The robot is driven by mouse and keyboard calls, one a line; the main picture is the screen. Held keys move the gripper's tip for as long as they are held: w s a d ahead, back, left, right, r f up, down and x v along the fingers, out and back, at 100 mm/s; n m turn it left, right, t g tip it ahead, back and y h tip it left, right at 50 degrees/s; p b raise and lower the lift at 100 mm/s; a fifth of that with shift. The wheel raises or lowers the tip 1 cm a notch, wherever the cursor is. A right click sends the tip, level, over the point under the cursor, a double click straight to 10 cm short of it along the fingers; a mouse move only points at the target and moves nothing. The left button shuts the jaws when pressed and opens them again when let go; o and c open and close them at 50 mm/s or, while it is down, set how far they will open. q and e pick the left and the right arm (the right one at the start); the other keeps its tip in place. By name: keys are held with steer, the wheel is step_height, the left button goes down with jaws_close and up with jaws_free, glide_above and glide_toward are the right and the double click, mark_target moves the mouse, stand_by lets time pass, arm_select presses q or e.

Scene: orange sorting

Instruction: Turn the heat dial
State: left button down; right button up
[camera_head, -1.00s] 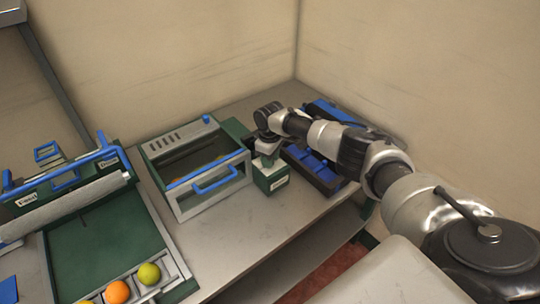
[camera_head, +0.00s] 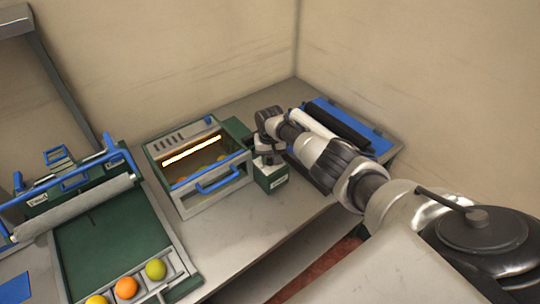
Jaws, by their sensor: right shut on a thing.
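The oven-like box (camera_head: 198,168) stands on the bench with a blue door handle (camera_head: 218,181) on its front. A bright strip (camera_head: 192,149) glows inside it, and orange round things (camera_head: 182,181) show behind the glass. A green control box (camera_head: 272,182) with a white label stands against its right side. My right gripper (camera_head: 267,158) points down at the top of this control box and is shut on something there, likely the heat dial. The dial itself is hidden by the gripper. My left gripper is out of view.
A green tray with a roller (camera_head: 75,207) and blue frame stands at the left. Orange and yellow-green fruit (camera_head: 126,288) sit in its front slots. A blue tray (camera_head: 352,127) with a dark and a white roller lies behind my right arm. The bench front is clear.

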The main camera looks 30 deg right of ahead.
steer(key=m+p, duration=0.1)
steer(key=m, duration=0.4)
steer(key=shift+r+m, duration=0.1)
steer(key=shift+m, duration=0.2)
steer(key=m+p, duration=0.1)
steer(key=m, duration=0.3)
steer(key=shift+m, duration=0.3)
steer(key=m, duration=0.5)
steer(key=shift+w, duration=0.1)
steer(key=shift+m+p, duration=0.3)
steer(key=shift+m, duration=2.4)
steer(key=shift+d, duration=0.1)
steer(key=o, duration=0.9)
